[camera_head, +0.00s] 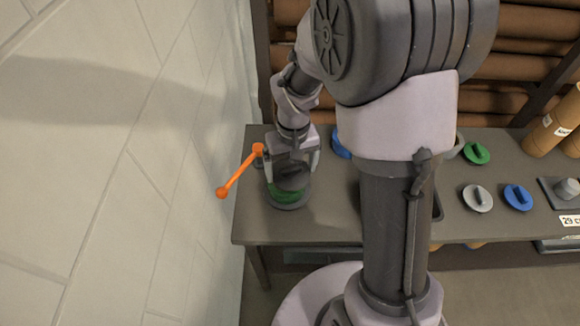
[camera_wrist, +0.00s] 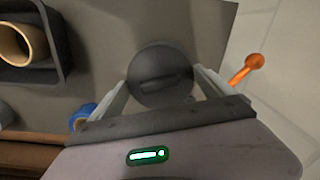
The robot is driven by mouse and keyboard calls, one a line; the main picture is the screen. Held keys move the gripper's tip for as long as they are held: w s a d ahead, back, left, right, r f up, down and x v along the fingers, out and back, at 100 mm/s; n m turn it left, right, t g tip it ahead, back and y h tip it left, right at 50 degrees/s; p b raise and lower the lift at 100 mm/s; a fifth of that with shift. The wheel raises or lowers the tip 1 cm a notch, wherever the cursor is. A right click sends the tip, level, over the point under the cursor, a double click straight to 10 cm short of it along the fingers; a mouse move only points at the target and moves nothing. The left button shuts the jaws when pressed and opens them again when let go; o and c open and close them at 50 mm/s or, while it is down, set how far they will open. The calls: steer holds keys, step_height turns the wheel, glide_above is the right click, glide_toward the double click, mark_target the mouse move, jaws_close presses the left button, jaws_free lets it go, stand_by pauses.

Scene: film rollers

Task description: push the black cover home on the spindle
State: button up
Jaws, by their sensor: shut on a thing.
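The black cover (camera_head: 293,179) is a round disc with a raised grip bar. It also shows from above in the wrist view (camera_wrist: 160,65). My gripper (camera_head: 291,172) points down, with its two fingers shut on opposite sides of the cover. In the wrist view my gripper (camera_wrist: 160,82) has a finger at the left and right of the disc. Below the cover, in the head view, a green part (camera_head: 284,195) shows above a dark round base (camera_head: 291,206). The spindle itself is hidden, and I cannot tell how far down the cover sits.
An orange lever (camera_head: 240,170) stands close left of my gripper, near the pale wall (camera_head: 150,130). A blue cover (camera_head: 341,143) lies right of it on the grey table (camera_head: 262,229). Green (camera_head: 477,153), grey (camera_head: 477,197) and blue covers (camera_head: 518,197) lie farther right.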

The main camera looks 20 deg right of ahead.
mark_target(289, 166)
steer(key=shift+w+a+m, duration=0.15)
steer(key=shift+a+m, duration=0.15)
steer(key=shift+a, duration=0.15)
steer(key=m, duration=0.3)
steer(key=shift+w+d+r+m, duration=0.1)
steer(key=shift+d+r+m, duration=0.25)
steer(key=shift+m, duration=0.05)
steer(key=m, duration=0.4)
steer(key=shift+w+r, duration=0.3)
steer(key=m, duration=0.2)
steer(key=shift+w+r+m+y, duration=0.15)
steer(key=shift+r+m+y, duration=0.1)
steer(key=shift+m+y, duration=0.05)
steer(key=m, duration=0.4)
steer(key=r+m, duration=0.1)
steer(key=shift+w+m, duration=0.3)
steer(key=shift+m, duration=0.1)
steer(key=m, duration=0.4)
steer(key=shift+w+r+m+y+p, duration=0.25)
steer(key=shift+r+m+y+p, duration=0.05)
steer(key=shift+y, duration=0.1)
steer(key=shift+t, duration=0.3)
step_height(289, 166, down, 8)
steer(key=b, duration=0.6)
steer(key=shift+b, duration=0.3)
steer(key=shift+f, duration=0.35)
steer(key=shift+s+f+b, duration=0.1)
steer(key=shift+f+b, duration=0.05)
steer(key=shift+b, duration=0.2)
